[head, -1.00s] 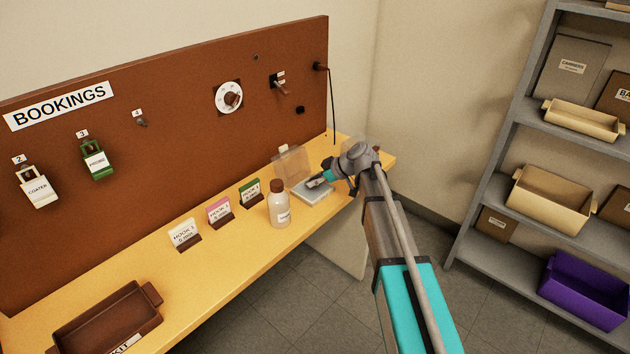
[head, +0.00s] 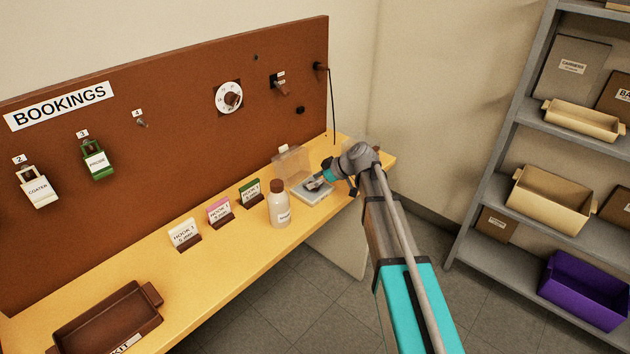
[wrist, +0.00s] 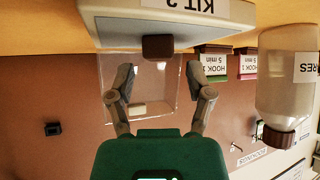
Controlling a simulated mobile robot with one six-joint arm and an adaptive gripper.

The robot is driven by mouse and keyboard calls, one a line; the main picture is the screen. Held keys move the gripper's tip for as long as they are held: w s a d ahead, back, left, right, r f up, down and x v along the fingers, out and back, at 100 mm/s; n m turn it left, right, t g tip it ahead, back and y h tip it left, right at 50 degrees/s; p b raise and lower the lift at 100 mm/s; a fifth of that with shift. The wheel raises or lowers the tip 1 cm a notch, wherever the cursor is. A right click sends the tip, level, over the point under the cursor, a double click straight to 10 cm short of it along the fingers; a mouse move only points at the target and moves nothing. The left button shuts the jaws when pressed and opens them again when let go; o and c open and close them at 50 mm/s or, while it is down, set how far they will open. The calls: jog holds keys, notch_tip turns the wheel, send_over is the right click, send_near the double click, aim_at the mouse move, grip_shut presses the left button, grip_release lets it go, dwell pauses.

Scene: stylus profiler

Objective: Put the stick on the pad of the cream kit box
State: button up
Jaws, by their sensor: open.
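The cream kit box (head: 318,199) stands at the right end of the yellow bench, with its clear lid (head: 296,162) raised behind it. My gripper (head: 318,183) is over the box. In the wrist view, which looks upside down, the box (wrist: 120,14) carries a KIT 2 label. My gripper (wrist: 160,77) is open there, its fingers apart. A small dark brown block (wrist: 158,47), probably the stick, lies at the box's upper face, beyond and between the fingertips. It looks clear of both fingers.
A brown-capped bottle (head: 279,205) stands close left of the box. Several hook cards (head: 220,212) stand further left, then a brown kit tray (head: 105,318). The brown bookings board (head: 180,110) rises behind the bench. A shelf unit (head: 540,150) with bins is at the right.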

jog(key=s+d+r+p, duration=0.1)
jog(key=d+r+p, duration=0.3)
jog(key=r+p, duration=0.2)
jog(key=shift+d+r+p, duration=0.25)
jog(key=shift+r+p, duration=0.1)
jog(key=shift+r, duration=0.05)
dwell(0.4)
jog(key=shift+s+a+f, duration=0.1)
jog(key=shift+f, duration=0.05)
jog(key=shift+w+a+f+b, duration=0.2)
jog(key=shift+a+f+b, duration=0.5)
jog(key=shift+f+b, duration=0.45)
jog(key=shift+w+a+f+b, duration=0.2)
jog(key=shift+a+f+b, duration=0.55)
jog(key=shift+f+b, duration=0.35)
jog(key=shift+w+a+f+b, duration=0.2)
jog(key=shift+a+f+b, duration=0.5)
jog(key=shift+f+b, duration=0.45)
jog(key=shift+r, duration=0.15)
